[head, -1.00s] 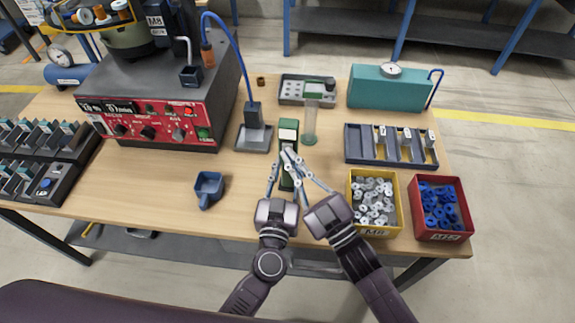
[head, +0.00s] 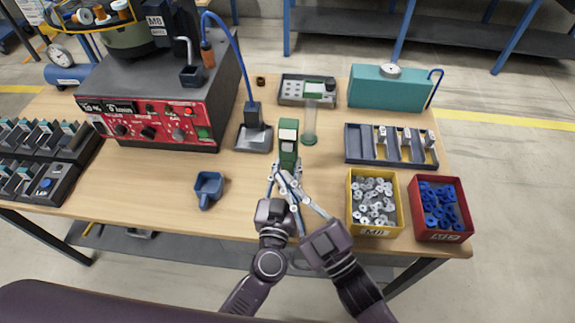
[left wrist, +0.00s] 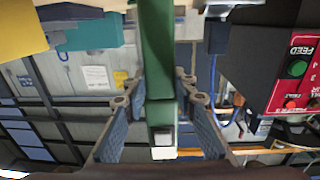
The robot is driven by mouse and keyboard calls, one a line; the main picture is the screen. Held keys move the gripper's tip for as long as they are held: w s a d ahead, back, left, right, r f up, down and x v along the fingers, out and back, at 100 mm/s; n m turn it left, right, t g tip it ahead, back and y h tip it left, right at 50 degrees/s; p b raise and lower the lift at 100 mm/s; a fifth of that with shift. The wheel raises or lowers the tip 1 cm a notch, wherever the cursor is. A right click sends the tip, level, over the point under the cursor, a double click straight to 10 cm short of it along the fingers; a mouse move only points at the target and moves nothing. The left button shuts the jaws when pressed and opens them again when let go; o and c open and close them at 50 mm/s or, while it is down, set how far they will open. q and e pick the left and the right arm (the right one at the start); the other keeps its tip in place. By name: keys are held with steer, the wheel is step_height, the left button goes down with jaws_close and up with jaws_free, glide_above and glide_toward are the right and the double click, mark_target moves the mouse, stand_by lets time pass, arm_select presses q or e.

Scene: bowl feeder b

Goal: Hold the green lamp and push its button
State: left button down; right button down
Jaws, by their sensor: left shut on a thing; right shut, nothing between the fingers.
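The green lamp (head: 288,128), a slim green block with a pale panel, is at the middle of the bench; its near end is hidden behind my grippers. My left gripper (head: 284,169) is shut on it. In the left wrist view the fingers stand on both sides of the green body (left wrist: 157,55), with a small grey-white square (left wrist: 162,137), possibly the button, on its end. My right gripper (head: 279,176) is shut and empty, its tips just in front of the lamp's near end. I cannot tell whether they touch it.
A yellow bin of washers (head: 354,218) and a red bin of blue parts (head: 441,236) stand at right. A small blue scoop (head: 208,188) lies at left.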

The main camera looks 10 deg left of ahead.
arm_select(q)
steer(key=shift+f, duration=0.1)
steer(key=c, duration=1.5)
jaws_free()
steer(key=s+a+p, duration=0.1)
steer(key=s, duration=1.9)
